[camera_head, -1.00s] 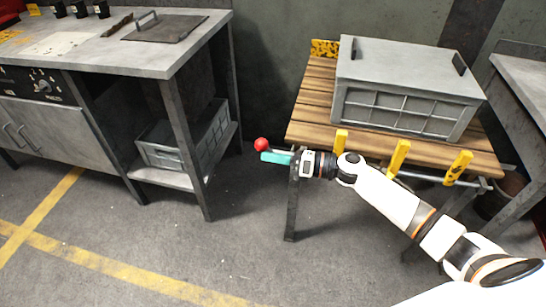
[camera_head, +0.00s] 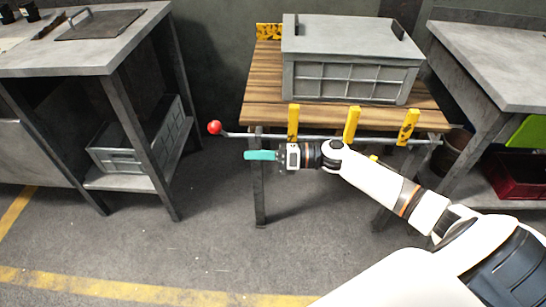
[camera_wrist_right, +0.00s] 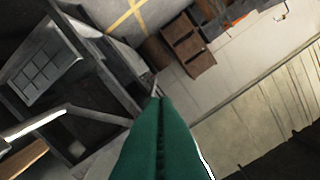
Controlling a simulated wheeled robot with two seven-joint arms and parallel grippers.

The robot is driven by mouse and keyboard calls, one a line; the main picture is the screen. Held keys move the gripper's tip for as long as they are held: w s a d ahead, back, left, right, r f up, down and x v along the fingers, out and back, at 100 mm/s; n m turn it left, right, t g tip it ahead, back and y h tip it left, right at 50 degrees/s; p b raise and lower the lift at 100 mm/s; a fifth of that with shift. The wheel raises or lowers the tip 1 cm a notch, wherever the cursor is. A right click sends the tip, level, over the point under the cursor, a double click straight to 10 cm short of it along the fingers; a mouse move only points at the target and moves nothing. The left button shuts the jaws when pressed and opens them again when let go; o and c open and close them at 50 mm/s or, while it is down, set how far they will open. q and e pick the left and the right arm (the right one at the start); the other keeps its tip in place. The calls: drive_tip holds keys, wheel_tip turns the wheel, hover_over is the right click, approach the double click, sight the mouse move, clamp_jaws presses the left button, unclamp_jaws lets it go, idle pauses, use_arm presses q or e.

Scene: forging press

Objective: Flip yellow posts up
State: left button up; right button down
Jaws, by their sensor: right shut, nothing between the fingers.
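Several yellow posts stand upright along the front edge of a wooden-topped table (camera_head: 262,112): a left post (camera_head: 294,122), a middle post (camera_head: 352,124) and a right post (camera_head: 408,127). They sit on a grey metal rod (camera_head: 325,138) that ends in a red ball knob (camera_head: 214,127) at the left. My right gripper (camera_head: 247,155) has teal fingers, points left and is shut and empty. It is just below and right of the red knob, apart from it. Its closed fingers also fill the lower middle of the right wrist view (camera_wrist_right: 158,110). My left gripper is not in view.
A large grey crate (camera_head: 350,75) stands on the wooden table behind the posts. A grey workbench (camera_head: 95,62) with a crate on its lower shelf (camera_head: 140,178) is at the left. Another grey table (camera_head: 490,60) is at the right. The floor between is clear.

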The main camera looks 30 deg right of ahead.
drive_tip(key=v, duration=0.4)
drive_tip(key=shift+a, duration=0.1)
idle(0.4)
